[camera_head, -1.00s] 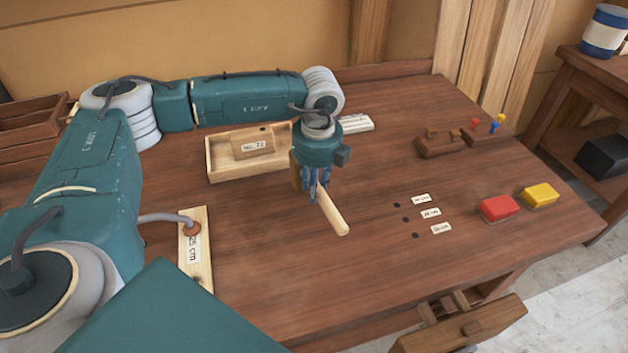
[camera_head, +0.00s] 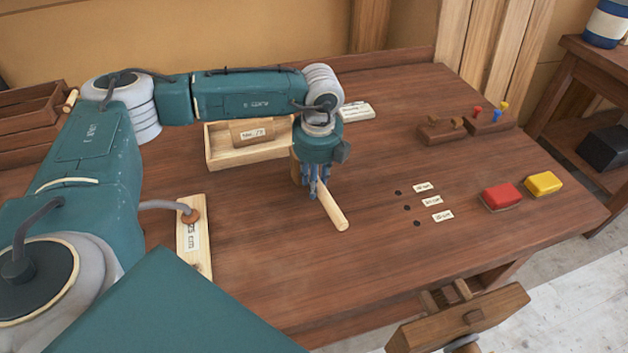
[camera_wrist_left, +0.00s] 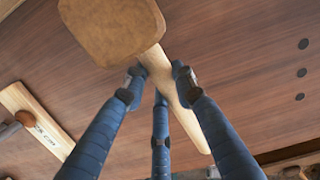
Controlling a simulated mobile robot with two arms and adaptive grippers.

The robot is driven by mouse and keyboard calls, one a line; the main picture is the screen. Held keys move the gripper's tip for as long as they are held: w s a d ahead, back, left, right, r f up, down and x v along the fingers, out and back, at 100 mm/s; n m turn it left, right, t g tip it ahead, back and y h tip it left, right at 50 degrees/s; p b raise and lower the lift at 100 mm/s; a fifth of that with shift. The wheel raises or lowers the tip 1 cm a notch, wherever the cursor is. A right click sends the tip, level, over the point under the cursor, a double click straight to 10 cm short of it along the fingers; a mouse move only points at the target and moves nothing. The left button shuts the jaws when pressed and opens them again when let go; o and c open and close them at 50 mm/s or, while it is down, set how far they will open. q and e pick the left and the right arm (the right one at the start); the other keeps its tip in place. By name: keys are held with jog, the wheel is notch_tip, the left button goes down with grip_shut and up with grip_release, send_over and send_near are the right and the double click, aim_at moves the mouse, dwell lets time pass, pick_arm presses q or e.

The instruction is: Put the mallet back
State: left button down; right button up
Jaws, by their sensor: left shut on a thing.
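The mallet has a pale wooden handle (camera_head: 334,209) and a brown wooden head. In the head view the head is mostly hidden behind my left gripper (camera_head: 318,186), which points down over the middle of the bench. In the left wrist view the broad mallet head (camera_wrist_left: 110,30) is at the top and the handle (camera_wrist_left: 180,100) runs down to the right. The blue fingers of my left gripper (camera_wrist_left: 160,85) are shut on the handle close to the head. I cannot tell whether the mallet touches the bench. My right gripper is not in view.
A wooden tray (camera_head: 215,160) with a labelled block (camera_head: 252,131) stands behind the gripper. A marked board (camera_head: 194,262) lies left. Small holes with labels (camera_head: 432,202), a red block (camera_head: 502,197) and a yellow block (camera_head: 543,183) are right. A vise (camera_head: 460,318) is at the front edge.

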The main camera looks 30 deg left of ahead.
pick_arm(q)
jog(key=shift+f, duration=0.2)
jog(key=c, duration=1.3)
grip_release()
jog(key=shift+c, duration=0.2)
notch_tip(320, 180, up, 7)
jog(key=p, duration=0.3)
jog(key=shift+r+p, duration=0.15)
jog(key=shift+p, duration=0.25)
jog(key=shift+r, duration=0.35)
